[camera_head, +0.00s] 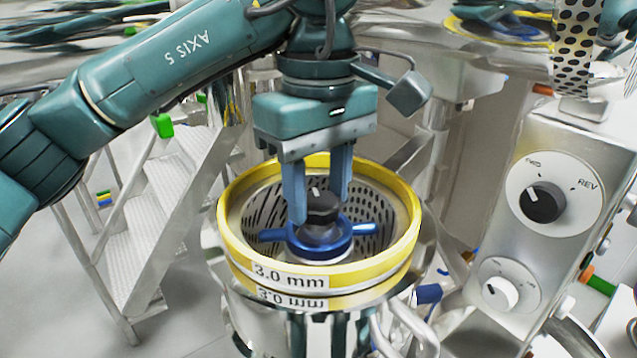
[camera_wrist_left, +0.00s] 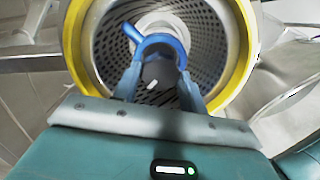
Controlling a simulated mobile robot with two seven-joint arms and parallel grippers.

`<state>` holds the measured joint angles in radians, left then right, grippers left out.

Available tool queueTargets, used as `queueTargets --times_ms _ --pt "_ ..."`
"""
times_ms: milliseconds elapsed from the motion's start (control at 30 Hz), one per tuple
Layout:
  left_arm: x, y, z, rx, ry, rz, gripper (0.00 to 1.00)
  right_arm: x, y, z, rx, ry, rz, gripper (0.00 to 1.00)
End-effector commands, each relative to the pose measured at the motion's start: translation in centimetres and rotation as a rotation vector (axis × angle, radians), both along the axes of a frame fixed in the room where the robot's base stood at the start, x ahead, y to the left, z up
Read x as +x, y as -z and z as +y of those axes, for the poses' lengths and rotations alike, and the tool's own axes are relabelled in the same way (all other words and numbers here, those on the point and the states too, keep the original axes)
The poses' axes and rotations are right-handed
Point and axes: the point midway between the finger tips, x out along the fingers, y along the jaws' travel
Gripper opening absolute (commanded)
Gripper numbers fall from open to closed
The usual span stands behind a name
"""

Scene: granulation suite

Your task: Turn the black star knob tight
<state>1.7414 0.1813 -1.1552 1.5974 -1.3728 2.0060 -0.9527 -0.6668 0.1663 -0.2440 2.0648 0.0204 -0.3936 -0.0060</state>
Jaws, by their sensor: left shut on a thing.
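The black star knob (camera_head: 321,207) sits on top of a blue hub with arms (camera_head: 318,240), at the centre of a perforated basket. A white line marks the knob's top. My left gripper (camera_head: 320,200) comes down from above with its two blue fingers on either side of the knob, shut on it. In the left wrist view the knob (camera_wrist_left: 160,75) lies between the fingertips, with the blue hub (camera_wrist_left: 158,45) behind it. The fingers hide parts of the knob's sides. My right gripper is not in view.
A yellow ring (camera_head: 235,250) labelled 3.0 mm rims the basket around my fingers. A control panel (camera_head: 570,140) with a black dial (camera_head: 542,203) and a white dial (camera_head: 499,292) stands on the right. Metal steps (camera_head: 150,215) stand on the left.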

Motion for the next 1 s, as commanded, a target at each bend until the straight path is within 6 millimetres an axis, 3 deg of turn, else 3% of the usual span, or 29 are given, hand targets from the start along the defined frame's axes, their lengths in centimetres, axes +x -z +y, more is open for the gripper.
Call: queueTargets --times_ms 300,833,867,1000 --pt "0.01 -0.10 -0.03 -0.002 0.113 -0.002 0.19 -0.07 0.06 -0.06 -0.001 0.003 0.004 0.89" --pt "0.00 -0.10 -0.04 -0.002 0.135 -0.002 0.19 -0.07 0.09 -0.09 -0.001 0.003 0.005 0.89" --pt "0.00 -0.09 -0.04 -0.002 0.135 -0.002 0.44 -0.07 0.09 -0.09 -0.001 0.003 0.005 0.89" --pt "0.00 -0.07 -0.03 -0.002 0.134 -0.001 0.56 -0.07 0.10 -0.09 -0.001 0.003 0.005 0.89"
